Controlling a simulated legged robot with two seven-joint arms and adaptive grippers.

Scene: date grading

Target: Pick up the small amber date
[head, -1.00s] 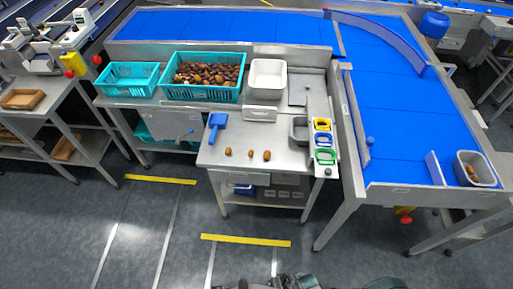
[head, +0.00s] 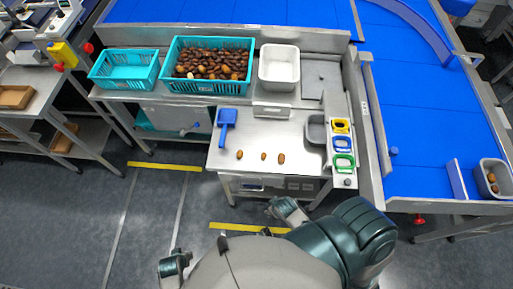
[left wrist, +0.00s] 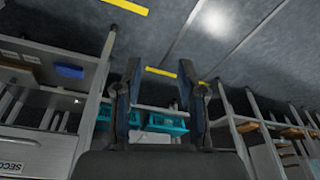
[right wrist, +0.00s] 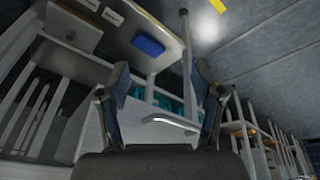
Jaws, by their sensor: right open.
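Three small dates lie in a row near the front of the steel table (head: 225,162) in the head view: a left one (head: 239,154), a middle one (head: 263,157) that looks smallest, and a larger brown one (head: 281,158). At this size I cannot tell surely which is the small amber one. My left gripper (left wrist: 160,75) is open, its fingers apart with nothing between them. My right gripper (right wrist: 160,77) is open and empty. Both wrist views look across the floor and table undersides; no date shows in them. My arms are low, in front of the table and apart from the dates.
Yellow, blue and green rimmed slots (head: 343,162) line the right edge. Behind stand a teal crate of dates (head: 205,89), an empty teal crate (head: 124,82) and a white bin (head: 278,85). A blue conveyor (head: 420,120) is right.

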